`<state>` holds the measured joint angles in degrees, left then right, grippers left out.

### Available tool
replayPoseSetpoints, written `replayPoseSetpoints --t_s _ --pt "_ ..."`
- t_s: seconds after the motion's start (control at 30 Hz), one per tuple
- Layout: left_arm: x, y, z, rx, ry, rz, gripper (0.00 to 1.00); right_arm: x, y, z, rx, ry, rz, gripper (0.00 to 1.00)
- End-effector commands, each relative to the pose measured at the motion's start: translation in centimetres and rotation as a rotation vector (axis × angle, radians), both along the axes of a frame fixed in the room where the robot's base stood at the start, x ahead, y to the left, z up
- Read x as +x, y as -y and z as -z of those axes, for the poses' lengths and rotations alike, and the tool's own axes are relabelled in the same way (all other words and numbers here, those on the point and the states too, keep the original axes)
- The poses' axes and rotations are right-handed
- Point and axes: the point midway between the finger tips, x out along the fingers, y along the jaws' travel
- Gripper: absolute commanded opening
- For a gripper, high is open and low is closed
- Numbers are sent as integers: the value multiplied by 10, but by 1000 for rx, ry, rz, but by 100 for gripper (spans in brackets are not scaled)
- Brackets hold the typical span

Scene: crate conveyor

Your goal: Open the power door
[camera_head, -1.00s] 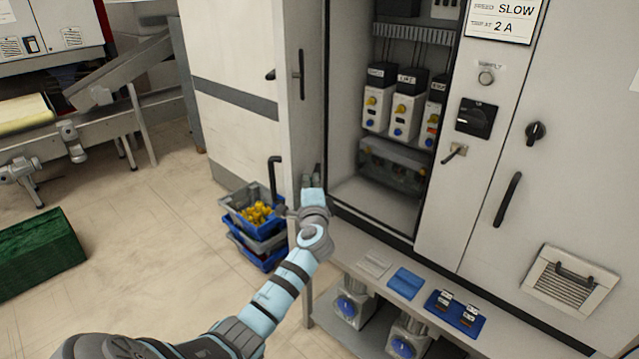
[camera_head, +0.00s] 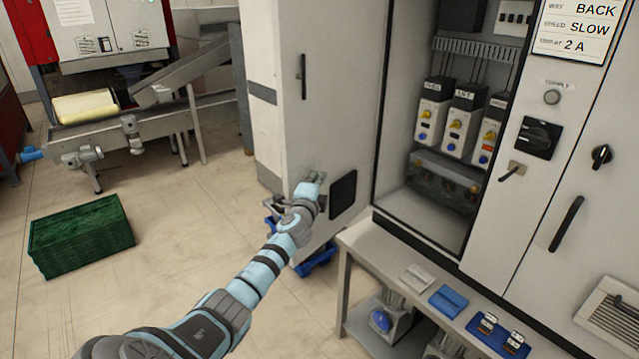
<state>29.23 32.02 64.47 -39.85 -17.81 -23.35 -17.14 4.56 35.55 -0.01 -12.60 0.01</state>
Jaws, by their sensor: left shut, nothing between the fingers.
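The power cabinet's door (camera_head: 335,120) stands swung well out to the left of the open compartment (camera_head: 415,205). Its broad face is turned toward me, with a dark upright handle (camera_head: 302,76) near its left edge and a black square plate (camera_head: 343,194) low down. My left gripper (camera_head: 312,184) is in front of the lower part of this face, left of the black plate. It is shut and empty; whether it touches the door I cannot tell. Inside the compartment are several white units (camera_head: 461,120) with yellow and blue knobs. My right gripper is out of view.
A bench (camera_head: 350,245) with small blue trays stands below the cabinet. A blue bin (camera_head: 318,262) shows partly behind my arm by the door's foot. A green crate (camera_head: 80,235) is on the floor at left. The conveyor (camera_head: 95,118) is behind; open floor lies between.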

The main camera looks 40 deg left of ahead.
Motion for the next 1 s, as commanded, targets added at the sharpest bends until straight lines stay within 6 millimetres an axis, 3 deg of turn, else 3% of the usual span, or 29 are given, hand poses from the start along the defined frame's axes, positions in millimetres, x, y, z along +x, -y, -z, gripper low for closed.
replayPoseSetpoints --t_s 0.6,0.77,0.87,1.0 --pt "0 -3 0 0 0 0 0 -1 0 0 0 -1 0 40" --pt "2 16 -1 -1 0 6 0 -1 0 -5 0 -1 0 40" --pt "5 40 -1 -4 1 11 0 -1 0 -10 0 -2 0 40" --pt "-36 52 -1 5 -3 10 0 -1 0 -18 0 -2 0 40"
